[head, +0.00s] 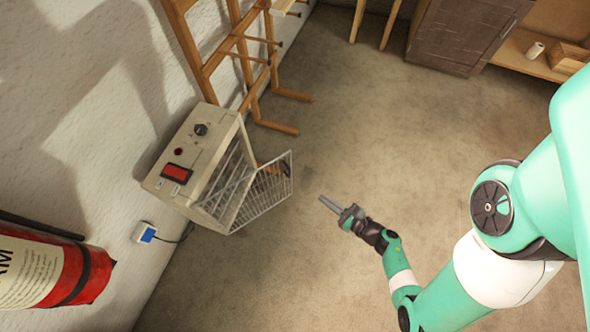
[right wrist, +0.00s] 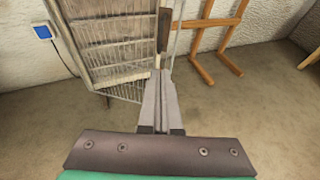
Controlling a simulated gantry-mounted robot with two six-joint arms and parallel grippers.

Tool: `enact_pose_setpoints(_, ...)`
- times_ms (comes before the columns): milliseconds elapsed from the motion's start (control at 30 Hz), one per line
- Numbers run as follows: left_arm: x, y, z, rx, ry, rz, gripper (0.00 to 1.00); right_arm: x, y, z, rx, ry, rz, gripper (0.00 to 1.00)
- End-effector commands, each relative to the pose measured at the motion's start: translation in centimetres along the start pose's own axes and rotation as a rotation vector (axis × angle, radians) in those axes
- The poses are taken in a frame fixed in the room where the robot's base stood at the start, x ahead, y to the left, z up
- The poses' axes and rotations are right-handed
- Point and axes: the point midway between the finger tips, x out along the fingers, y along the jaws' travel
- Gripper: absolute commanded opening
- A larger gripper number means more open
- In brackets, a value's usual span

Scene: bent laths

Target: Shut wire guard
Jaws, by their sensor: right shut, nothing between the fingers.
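The wire guard (head: 268,192) is a white mesh panel on the front of a cream heater (head: 185,150) by the wall. In the head view it stands swung out at an angle, with a gap between it and the heater's barred front. My right gripper (head: 323,201) is to the right of the guard, shut and empty, apart from it, with its fingers pointing toward it. In the right wrist view, the shut fingers (right wrist: 160,78) point at the heater's barred front (right wrist: 105,48) and a dark upright handle-like piece (right wrist: 163,30). My left gripper is not in view.
A wooden frame (head: 242,58) stands behind the heater. A red fire extinguisher (head: 75,275) is at lower left. A wall socket with a blue plug (head: 146,234) has a cable running toward the heater. A brown cabinet (head: 455,38) stands at the back. The floor on the right is clear.

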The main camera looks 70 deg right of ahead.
Motion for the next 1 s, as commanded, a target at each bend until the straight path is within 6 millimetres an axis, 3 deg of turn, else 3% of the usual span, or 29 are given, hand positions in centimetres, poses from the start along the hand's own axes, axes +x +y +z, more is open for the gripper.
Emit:
enact_pose_setpoints(367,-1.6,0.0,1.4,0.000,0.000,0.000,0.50,2.6,0.3,-0.2,-0.003,-0.002,0.011,0.00)
enact_pose_setpoints(633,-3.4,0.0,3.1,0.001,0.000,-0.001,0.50,8.0,0.2,-0.2,-0.003,-0.006,0.008,0.00)
enact_pose_setpoints(800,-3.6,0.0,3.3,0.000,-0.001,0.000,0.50,11.2,0.1,0.5,0.000,-0.004,0.004,0.00)
enact_pose_setpoints(1000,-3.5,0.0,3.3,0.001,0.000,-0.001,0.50,13.3,0.0,1.2,0.001,-0.002,0.002,0.00)
